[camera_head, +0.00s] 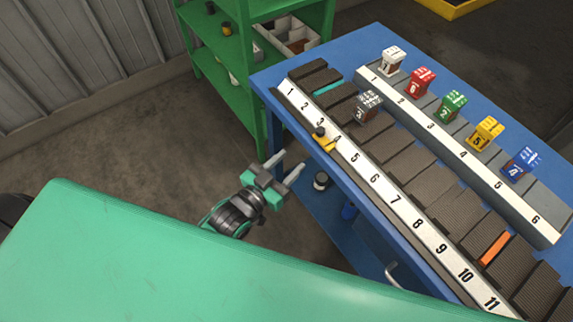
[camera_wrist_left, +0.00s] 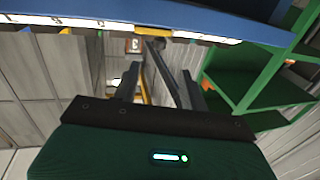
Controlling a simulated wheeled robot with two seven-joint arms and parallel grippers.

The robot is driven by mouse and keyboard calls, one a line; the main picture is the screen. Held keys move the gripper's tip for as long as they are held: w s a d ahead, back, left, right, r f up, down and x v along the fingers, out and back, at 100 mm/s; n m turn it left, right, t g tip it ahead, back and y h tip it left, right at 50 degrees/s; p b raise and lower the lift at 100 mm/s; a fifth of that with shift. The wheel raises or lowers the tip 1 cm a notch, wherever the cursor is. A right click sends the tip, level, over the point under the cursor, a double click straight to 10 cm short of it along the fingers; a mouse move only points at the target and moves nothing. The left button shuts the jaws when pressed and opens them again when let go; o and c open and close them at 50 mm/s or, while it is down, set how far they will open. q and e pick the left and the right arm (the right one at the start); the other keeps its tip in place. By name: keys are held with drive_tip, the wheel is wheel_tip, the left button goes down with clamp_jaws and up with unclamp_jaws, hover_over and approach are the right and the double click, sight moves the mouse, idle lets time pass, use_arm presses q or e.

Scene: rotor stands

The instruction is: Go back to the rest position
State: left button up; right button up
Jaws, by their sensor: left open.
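My left gripper (camera_head: 285,170) is in the middle of the head view, beside the left edge of the blue table (camera_head: 372,222). Its two fingers are apart with nothing between them. In the left wrist view its fingers (camera_wrist_left: 160,90) point away from the camera, below the table edge in the picture. My right gripper is in neither view.
A white numbered rail (camera_head: 375,181) with dark slots runs along the table. A second rail (camera_head: 462,154) bears white, red, green, yellow and blue rotor blocks. A grey block (camera_head: 367,106) and a yellow piece (camera_head: 324,139) stand nearer. A green shelf (camera_head: 240,50) is behind.

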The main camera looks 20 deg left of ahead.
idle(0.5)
use_arm(q)
drive_tip(key=s+a+f+g+y, duration=0.1)
drive_tip(key=s+a+f+g, duration=0.1)
drive_tip(key=f, duration=1)
drive_tip(key=s+a+f+n+g+y, duration=0.1)
drive_tip(key=s+a+f+g+y, duration=0.15)
drive_tip(key=f, duration=0.85)
drive_tip(key=s+a+f+g+y, duration=0.1)
drive_tip(key=s+a+f+g, duration=0.15)
drive_tip(key=f, duration=0.95)
drive_tip(key=s+a+f+g, duration=0.2)
drive_tip(key=s+f+g, duration=0.1)
drive_tip(key=s+f, duration=0.4)
drive_tip(key=s+a+f+g+y, duration=0.1)
drive_tip(key=s+a+f+g, duration=0.1)
drive_tip(key=s+f, duration=0.5)
drive_tip(key=s+a+f+n+g+y, duration=0.1)
drive_tip(key=s+f, duration=0.7)
drive_tip(key=s, duration=0.8)
drive_tip(key=a+g, duration=0.1)
drive_tip(key=g, duration=0.1)
drive_tip(key=shift+s+a+g, duration=0.25)
drive_tip(key=shift+a+g, duration=0.05)
drive_tip(key=shift+y, duration=0.25)
